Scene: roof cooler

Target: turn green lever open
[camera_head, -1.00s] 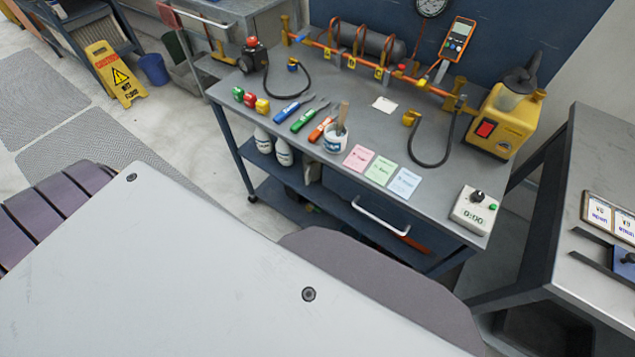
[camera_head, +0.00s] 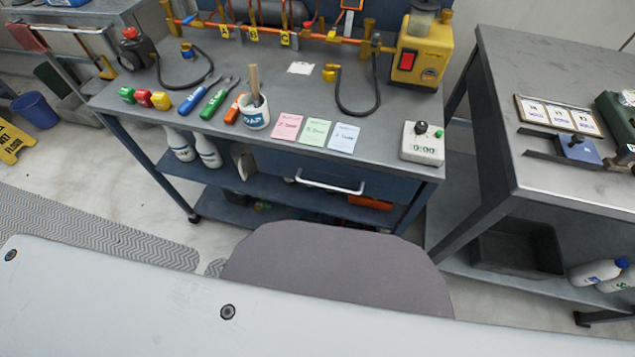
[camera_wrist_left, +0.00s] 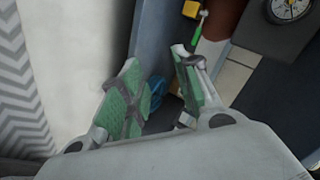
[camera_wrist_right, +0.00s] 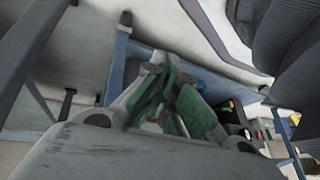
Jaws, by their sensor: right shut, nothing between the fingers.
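In the left wrist view a small green lever-like part (camera_wrist_left: 197,30) stands near the top, beside a yellow block (camera_wrist_left: 191,8) and a reddish-brown pipe (camera_wrist_left: 219,20). I cannot be sure that it is the green lever. My left gripper (camera_wrist_left: 155,58) is open and empty, its green-padded fingers apart; the green part lies beyond the right fingertip. My right gripper (camera_wrist_right: 166,68) is shut and empty. Neither gripper shows in the head view, and no green lever is clearly visible there.
A grey workbench (camera_head: 290,95) holds tools, coloured cards, a yellow machine (camera_head: 420,50) and an orange pipe assembly (camera_head: 270,30). A second metal bench (camera_head: 540,85) stands at the right, with a gap between them. A round gauge (camera_wrist_left: 290,8) shows in the left wrist view.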

